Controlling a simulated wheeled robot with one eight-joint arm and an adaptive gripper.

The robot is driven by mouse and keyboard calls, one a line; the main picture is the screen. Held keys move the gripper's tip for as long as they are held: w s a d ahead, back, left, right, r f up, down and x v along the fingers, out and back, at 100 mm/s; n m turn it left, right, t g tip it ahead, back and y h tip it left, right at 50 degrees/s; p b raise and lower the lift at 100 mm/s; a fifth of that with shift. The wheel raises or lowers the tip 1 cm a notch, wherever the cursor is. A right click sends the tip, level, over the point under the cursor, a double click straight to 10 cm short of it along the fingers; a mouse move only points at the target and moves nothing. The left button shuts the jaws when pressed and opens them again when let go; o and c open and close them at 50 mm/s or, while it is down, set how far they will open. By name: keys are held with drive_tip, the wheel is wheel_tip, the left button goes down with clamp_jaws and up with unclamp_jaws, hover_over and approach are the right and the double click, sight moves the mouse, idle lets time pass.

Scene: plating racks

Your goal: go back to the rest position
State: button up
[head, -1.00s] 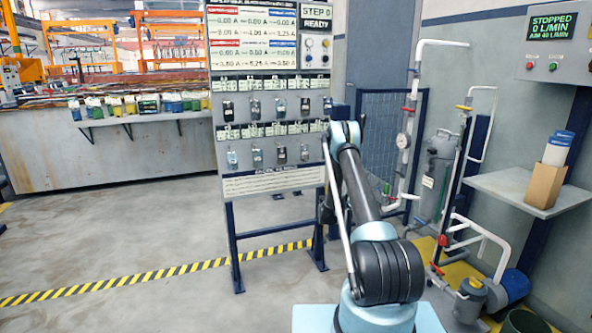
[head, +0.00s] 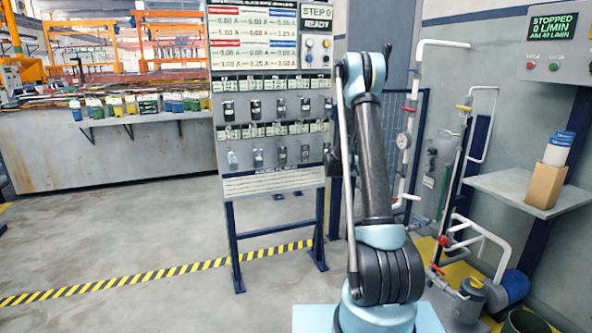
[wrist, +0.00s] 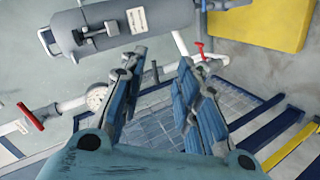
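My gripper (wrist: 161,62) shows in the wrist view with its two blue-padded fingers apart and nothing between them. Beyond the fingers lie a blue mesh panel, a grey cylinder (wrist: 125,24), white pipes and a pressure gauge (wrist: 97,99). In the head view my arm stands nearly upright right of the panel board. I cannot make out the fingers there; the arm largely hides that end.
The panel board (head: 272,183) with switches stands left of my arm. Pipes with red valves, a blue mesh screen (head: 418,112) and a shelf (head: 508,187) with a cardboard box (head: 545,186) are at right. The floor at left is clear.

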drive_tip(key=s+a+r+y, duration=0.2)
drive_tip(key=s+r, duration=0.2)
drive_tip(key=s, duration=0.5)
drive_tip(key=s+a+r+g+y, duration=0.1)
drive_tip(key=s+a+r+y, duration=0.15)
drive_tip(key=s, duration=0.65)
drive_tip(key=s+a+r+y, duration=0.15)
drive_tip(key=s+r, duration=0.25)
drive_tip(key=s, duration=0.5)
drive_tip(key=s+a+f+y, duration=0.2)
drive_tip(key=s+a+f, duration=0.1)
drive_tip(key=s, duration=0.6)
drive_tip(key=s+a+f+y, duration=0.2)
drive_tip(key=s+a, duration=0.3)
drive_tip(key=s, duration=0.5)
drive_tip(key=s+a+f+g+y, duration=0.1)
drive_tip(key=s+a+f, duration=0.3)
drive_tip(key=s, duration=0.6)
drive_tip(key=shift+n+y, duration=0.4)
drive_tip(key=shift+y, duration=0.2)
drive_tip(key=shift+a, duration=0.15)
